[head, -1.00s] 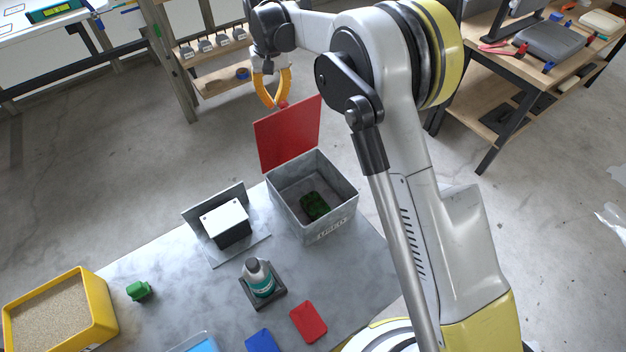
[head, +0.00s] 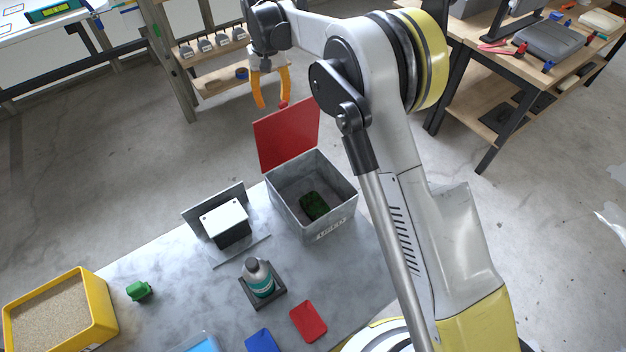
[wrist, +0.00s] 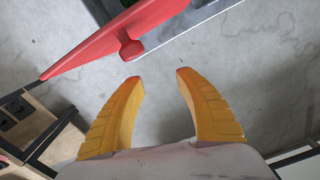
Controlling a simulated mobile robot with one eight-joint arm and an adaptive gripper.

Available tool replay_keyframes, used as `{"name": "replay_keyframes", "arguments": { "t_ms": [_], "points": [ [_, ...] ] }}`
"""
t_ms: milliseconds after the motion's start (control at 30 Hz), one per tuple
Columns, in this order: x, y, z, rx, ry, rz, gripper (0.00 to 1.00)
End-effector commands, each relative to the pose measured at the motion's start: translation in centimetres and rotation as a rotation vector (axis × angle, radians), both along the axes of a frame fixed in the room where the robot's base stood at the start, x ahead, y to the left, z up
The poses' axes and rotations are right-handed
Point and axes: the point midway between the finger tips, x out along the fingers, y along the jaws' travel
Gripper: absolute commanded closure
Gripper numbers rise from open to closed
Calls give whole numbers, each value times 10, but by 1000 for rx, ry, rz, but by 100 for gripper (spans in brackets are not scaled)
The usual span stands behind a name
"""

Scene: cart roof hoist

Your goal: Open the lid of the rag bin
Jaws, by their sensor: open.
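The rag bin (head: 338,215) is a grey square box at the far end of the grey table in the head view. Its red lid (head: 286,137) stands raised at the back, and a dark green rag (head: 314,206) shows inside. My gripper (head: 271,106) is open with orange fingers, just behind and above the lid's top edge. In the wrist view the red lid (wrist: 100,40) with its small red knob (wrist: 131,49) lies beyond the fingertips of my gripper (wrist: 158,75). The knob appears apart from both fingers, with nothing between them.
On the table are a white-topped block on a metal stand (head: 225,218), a bottle in a dark holder (head: 260,279), a red card (head: 308,321), a green object (head: 139,291) and a yellow sand tray (head: 108,315). A wooden shelf (head: 215,85) stands behind my gripper.

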Motion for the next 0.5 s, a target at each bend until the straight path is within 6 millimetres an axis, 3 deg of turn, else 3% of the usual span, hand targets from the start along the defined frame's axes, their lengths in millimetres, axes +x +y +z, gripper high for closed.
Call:
{"name": "replay_keyframes", "arguments": {
  "t_ms": [233,500],
  "points": [
    [0,0,6,0,0,0,59],
    [0,0,35,0,0,0,59]
  ]
}}
